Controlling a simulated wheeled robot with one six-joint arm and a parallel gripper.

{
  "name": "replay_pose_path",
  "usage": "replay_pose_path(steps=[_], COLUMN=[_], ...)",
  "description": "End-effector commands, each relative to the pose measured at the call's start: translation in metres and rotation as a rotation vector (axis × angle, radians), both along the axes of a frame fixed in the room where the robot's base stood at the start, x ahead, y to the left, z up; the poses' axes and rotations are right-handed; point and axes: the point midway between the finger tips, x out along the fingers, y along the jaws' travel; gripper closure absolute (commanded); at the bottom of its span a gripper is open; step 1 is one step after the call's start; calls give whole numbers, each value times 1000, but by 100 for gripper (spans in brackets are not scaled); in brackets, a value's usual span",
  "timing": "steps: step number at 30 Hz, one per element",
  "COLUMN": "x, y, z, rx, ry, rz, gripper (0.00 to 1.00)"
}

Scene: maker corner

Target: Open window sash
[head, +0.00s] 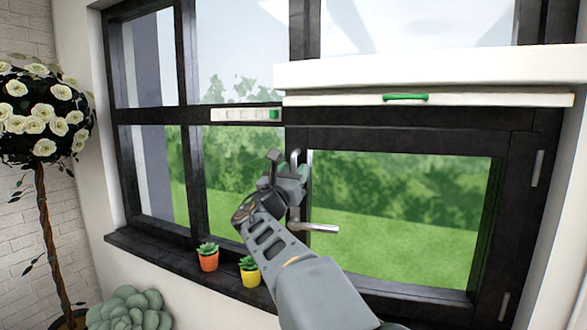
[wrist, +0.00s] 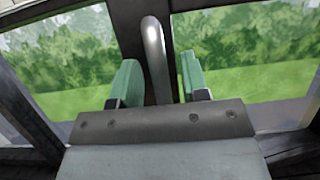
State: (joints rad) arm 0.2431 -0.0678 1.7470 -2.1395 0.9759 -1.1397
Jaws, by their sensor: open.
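The window sash (head: 400,142) is the dark-framed lower right pane, with silver hinges on its right side. It looks in line with the window frame. A silver lever (head: 318,228) on its left side lies roughly horizontal, pointing right. A silver pull bar (head: 295,158) stands upright above the lever, partly hidden by my gripper. My gripper (head: 288,170) is at this bar. In the wrist view the curved bar (wrist: 156,60) rises between the two green fingers of my open gripper (wrist: 160,85). I see a gap on each side of it.
A white drawer-like box (head: 430,85) with a green handle juts out above the sash. A white strip (head: 246,115) with a green end sits on the frame. Orange (head: 208,258) and yellow (head: 249,271) potted plants stand on the sill. A flowering tree (head: 42,120) stands left.

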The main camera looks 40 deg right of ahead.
Motion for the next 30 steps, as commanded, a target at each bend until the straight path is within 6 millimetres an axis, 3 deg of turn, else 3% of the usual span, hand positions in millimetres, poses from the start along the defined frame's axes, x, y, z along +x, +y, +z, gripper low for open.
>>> replay_pose_path(steps=[10,23,30], x=[1,1,1], y=[-2,-2,-2], z=[1,1,1], rx=[0,0,0], ry=[-1,-1,-1], rz=[0,0,0], gripper=[59,100,100])
